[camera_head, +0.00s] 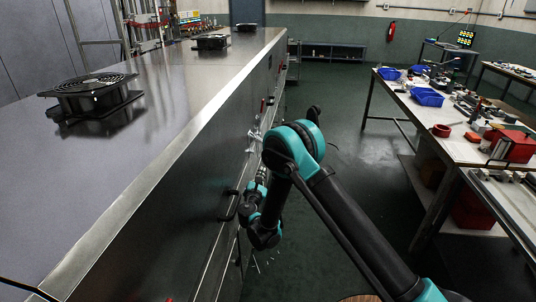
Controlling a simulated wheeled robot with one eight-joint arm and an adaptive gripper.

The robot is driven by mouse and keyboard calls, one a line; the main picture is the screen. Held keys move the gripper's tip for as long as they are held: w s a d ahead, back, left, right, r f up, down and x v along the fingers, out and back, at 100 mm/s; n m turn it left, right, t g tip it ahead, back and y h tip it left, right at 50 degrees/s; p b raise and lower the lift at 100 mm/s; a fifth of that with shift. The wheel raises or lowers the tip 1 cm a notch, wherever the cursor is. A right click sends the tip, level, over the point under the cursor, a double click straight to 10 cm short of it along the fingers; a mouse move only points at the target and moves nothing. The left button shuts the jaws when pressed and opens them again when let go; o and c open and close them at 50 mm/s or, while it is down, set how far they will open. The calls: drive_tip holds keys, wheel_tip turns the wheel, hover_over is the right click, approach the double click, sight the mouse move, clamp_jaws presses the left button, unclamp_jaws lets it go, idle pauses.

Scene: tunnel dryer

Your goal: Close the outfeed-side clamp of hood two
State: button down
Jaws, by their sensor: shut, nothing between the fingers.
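The dryer's long steel side (180,215) runs away from me on the left, with its hoods in a row. A bright metal clamp (254,136) shows on that side, left of my arm's elbow; whether its lever is open or closed is too small to tell. I cannot tell which hood it belongs to. My gripper (262,174) is small and partly hidden by my teal and black arm. It is shut and empty, close to the dryer's side and nearer to me than the clamp. Contact cannot be judged.
A black handle (230,205) sticks out from the dryer's side beside my wrist. Black fans (92,96) stand on the dryer's top. A workbench (455,140) with blue bins and a red box stands at right. The green floor (345,110) between is open.

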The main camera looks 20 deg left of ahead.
drive_tip(key=shift+s+a+f, duration=0.1)
drive_tip(key=shift+s+a, duration=0.1)
drive_tip(key=shift+a, duration=0.05)
drive_tip(key=shift+w, duration=0.1)
drive_tip(key=w+r, duration=0.4)
drive_tip(key=w, duration=0.6)
drive_tip(key=shift+w+a, duration=0.35)
drive_tip(key=shift+w, duration=0.05)
drive_tip(key=shift+r, duration=0.1)
